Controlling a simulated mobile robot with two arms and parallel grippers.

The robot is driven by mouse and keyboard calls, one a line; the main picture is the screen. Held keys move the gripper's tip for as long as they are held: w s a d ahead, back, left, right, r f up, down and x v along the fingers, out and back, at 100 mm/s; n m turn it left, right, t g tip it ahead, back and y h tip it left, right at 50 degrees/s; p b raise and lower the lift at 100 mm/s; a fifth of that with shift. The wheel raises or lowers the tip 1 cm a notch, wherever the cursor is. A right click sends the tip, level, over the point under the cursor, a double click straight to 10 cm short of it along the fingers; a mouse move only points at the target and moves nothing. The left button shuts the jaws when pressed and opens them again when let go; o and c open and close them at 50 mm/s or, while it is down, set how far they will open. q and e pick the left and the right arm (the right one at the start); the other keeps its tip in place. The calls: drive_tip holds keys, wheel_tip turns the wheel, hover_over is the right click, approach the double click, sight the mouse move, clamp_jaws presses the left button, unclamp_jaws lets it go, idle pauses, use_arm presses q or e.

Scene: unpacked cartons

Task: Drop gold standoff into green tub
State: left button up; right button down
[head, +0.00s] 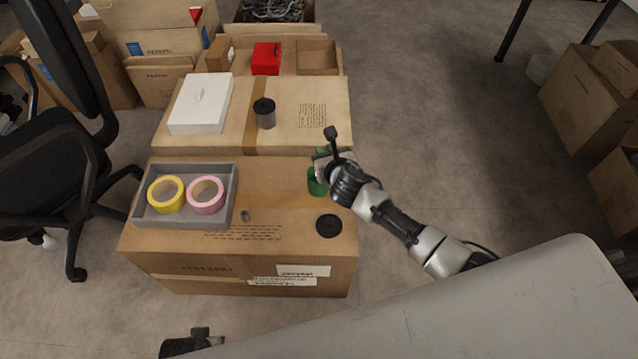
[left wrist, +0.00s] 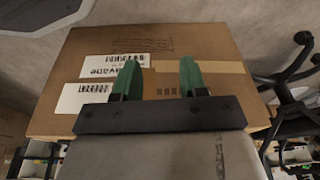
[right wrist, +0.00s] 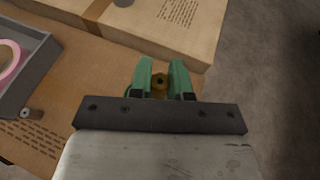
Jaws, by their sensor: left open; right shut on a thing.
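The green tub (head: 317,184) stands near the right edge of the front carton in the head view, partly hidden behind my right gripper (head: 322,162). In the right wrist view my right gripper (right wrist: 160,80) is shut on the gold standoff (right wrist: 160,84), seen roughly end-on between the green fingers. In the head view the gripper is over or beside the tub's top; I cannot tell if the standoff is above the opening. My left gripper (left wrist: 156,78) is open and empty, facing the front carton's labelled side. A dark part of it (head: 190,343) shows at the head view's bottom edge.
On the front carton (head: 285,195) are a grey tray (head: 185,222) with yellow tape (head: 166,195) and pink tape (head: 206,195), a small grey-brown cylinder (head: 245,215) and a black disc (head: 328,226). Behind stand a dark canister (head: 266,115) and white box (head: 201,103).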

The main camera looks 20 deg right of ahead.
use_arm(q)
drive_tip(key=shift+w+r+b, duration=0.2)
drive_tip(key=shift+w+r, duration=0.05)
drive_tip(key=shift+r, duration=0.6)
drive_tip(key=shift+w+r+b, duration=0.15)
drive_tip(key=shift+w+r, duration=0.1)
drive_tip(key=shift+r, duration=0.6)
use_arm(e)
drive_tip(key=shift+f, duration=0.45)
drive_tip(key=c, duration=1)
unclamp_jaws()
drive_tip(key=shift+s+r, duration=0.1)
drive_tip(key=shift+s, duration=0.1)
use_arm(q)
drive_tip(key=s+f+p, duration=0.3)
drive_tip(key=s+f, duration=0.1)
drive_tip(key=f, duration=0.5)
drive_tip(key=shift+s+a+f+g, duration=0.2)
drive_tip(key=shift+g, duration=0.1)
use_arm(e)
drive_tip(key=v, duration=1)
drive_tip(key=shift+s, duration=0.25)
